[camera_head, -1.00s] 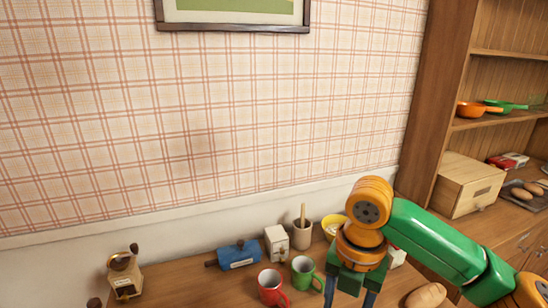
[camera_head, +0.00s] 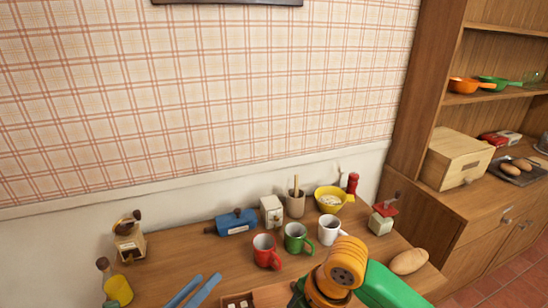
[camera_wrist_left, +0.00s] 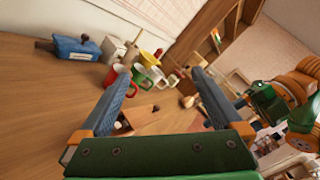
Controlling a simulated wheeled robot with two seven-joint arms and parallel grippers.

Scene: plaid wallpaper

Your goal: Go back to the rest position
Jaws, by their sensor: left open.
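My left gripper (camera_head: 209,279) shows as two blue fingers at the bottom of the head view, above the table (camera_head: 180,262). In the left wrist view its fingers (camera_wrist_left: 160,72) stand wide apart with nothing between them. My right arm, green and orange, comes in from the bottom right of the head view. Its gripper body (camera_head: 298,296) is at the bottom edge. The right fingers are hidden or out of frame, so their opening does not show.
Red (camera_head: 265,252), green (camera_head: 296,238) and white (camera_head: 329,230) mugs stand behind my right arm. A wooden box (camera_head: 238,300) lies between the grippers. A yellow bottle (camera_head: 117,289) stands left; bread (camera_head: 408,261) lies right. A shelf cabinet (camera_head: 425,110) is at right.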

